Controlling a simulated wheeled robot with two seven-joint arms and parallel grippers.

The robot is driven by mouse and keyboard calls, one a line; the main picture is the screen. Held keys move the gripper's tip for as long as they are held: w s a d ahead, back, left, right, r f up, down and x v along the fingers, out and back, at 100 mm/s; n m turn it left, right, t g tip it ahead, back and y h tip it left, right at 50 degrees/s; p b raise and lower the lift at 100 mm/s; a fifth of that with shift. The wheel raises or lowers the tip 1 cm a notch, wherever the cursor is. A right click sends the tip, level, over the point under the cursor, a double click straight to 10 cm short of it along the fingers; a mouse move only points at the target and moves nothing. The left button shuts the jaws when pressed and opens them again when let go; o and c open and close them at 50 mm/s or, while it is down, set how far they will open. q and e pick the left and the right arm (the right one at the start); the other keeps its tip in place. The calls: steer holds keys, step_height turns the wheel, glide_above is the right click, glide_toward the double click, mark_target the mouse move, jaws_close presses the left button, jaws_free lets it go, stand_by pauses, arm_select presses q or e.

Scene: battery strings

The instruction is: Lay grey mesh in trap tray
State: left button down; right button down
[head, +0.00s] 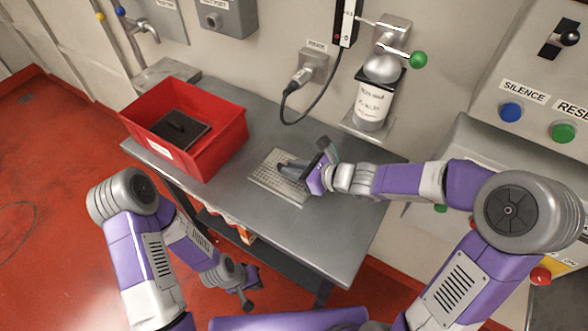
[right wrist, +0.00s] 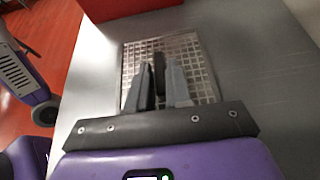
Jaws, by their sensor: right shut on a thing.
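The grey mesh (head: 272,182) is a flat light-grey grid at the middle of the metal table. It also shows in the right wrist view (right wrist: 205,58), under my right gripper (right wrist: 160,72). My right gripper (head: 300,168) is shut on a dark upright grip at the mesh's middle, partly hidden by the fingers. I cannot tell whether the mesh touches the table. A red open tray (head: 222,140) stands at the table's left; a dark flat plate (head: 178,130) with a black grip lies inside. No label names the trap tray. My left gripper (head: 250,290) is low, beside the table's front; its opening is unclear.
The grey table (head: 330,215) is bare right of the mesh. A labelled canister (head: 372,103) with a green-knobbed lever stands at the table's back. A black cable (head: 315,118) hangs from a wall socket. Orange items (head: 240,231) sit under the table.

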steer(key=shift+r, duration=0.1)
steer(key=c, duration=1)
jaws_free()
steer(key=shift+f, duration=0.2)
steer(key=shift+c, duration=0.2)
